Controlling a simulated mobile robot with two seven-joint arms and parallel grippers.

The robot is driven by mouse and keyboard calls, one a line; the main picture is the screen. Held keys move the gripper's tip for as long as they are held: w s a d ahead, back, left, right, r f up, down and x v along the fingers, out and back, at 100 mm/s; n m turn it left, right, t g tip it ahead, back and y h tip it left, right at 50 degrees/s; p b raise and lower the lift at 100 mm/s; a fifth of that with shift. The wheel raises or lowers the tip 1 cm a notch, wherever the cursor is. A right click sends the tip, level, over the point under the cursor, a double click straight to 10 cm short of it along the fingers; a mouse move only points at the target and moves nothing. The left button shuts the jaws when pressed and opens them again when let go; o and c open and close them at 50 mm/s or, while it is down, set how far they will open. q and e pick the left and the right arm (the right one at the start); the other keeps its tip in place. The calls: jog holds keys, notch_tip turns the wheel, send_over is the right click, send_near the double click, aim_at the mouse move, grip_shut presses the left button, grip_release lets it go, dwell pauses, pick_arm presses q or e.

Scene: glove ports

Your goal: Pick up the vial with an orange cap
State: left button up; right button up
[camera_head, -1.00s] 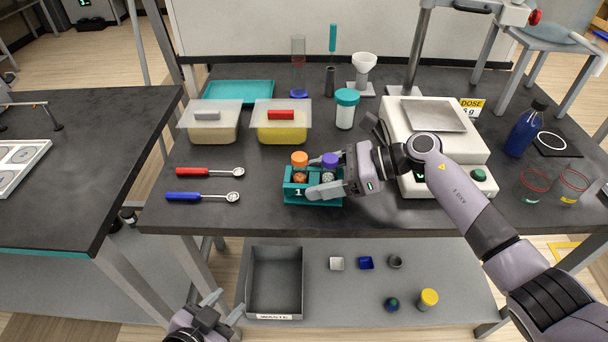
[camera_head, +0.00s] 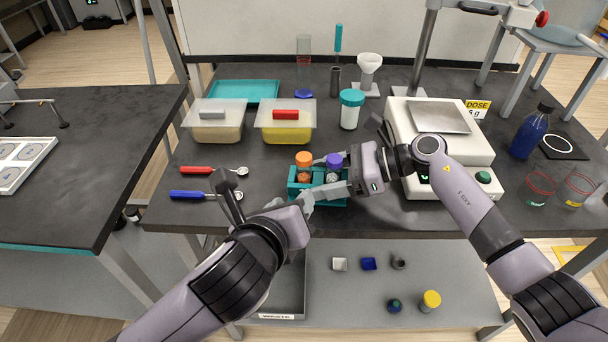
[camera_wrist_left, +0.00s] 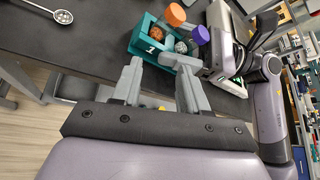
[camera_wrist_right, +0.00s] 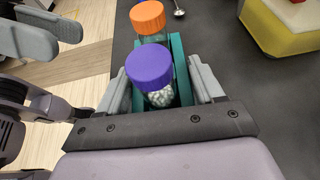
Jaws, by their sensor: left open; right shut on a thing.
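The vial with the orange cap (camera_head: 303,160) stands upright in the left slot of a teal rack (camera_head: 294,188) marked 1. A purple-capped vial (camera_head: 334,161) with pale beads stands in the right slot. My right gripper (camera_head: 323,176) is shut on the rack from its right end, one finger along each long side, as the right wrist view (camera_wrist_right: 160,74) shows. My left gripper (camera_wrist_left: 160,80) is open and empty, just in front of the rack and below the orange cap (camera_wrist_left: 175,14). In the head view its fingers partly cover the rack's front.
Red (camera_head: 200,169) and blue (camera_head: 192,195) scoops lie left of the rack. Two lidded tubs (camera_head: 217,133) (camera_head: 286,135) and a teal-capped jar (camera_head: 350,115) stand behind it. A balance (camera_head: 440,140) is at the right. A grey bin (camera_head: 290,300) sits on the lower shelf.

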aim_at(302, 163)
pick_arm(q)
jog(key=shift+w+d+f+m+t+y, duration=0.1)
jog(key=shift+w+d+m+t+y, duration=0.15)
jog(key=shift+w+m, duration=1.05)
jog(key=shift+w+d+f+m+t+y, duration=0.15)
jog(key=shift+w+d+m, duration=0.15)
jog(key=shift+w, duration=2.1)
jog(key=shift+w+d+f+m+t+y, duration=0.1)
jog(key=shift+w+d+m+y, duration=0.4)
jog(key=shift+w, duration=1.35)
jog(key=shift+a+h, duration=0.15)
jog(key=shift+h, duration=0.15)
jog(key=c, duration=0.8)
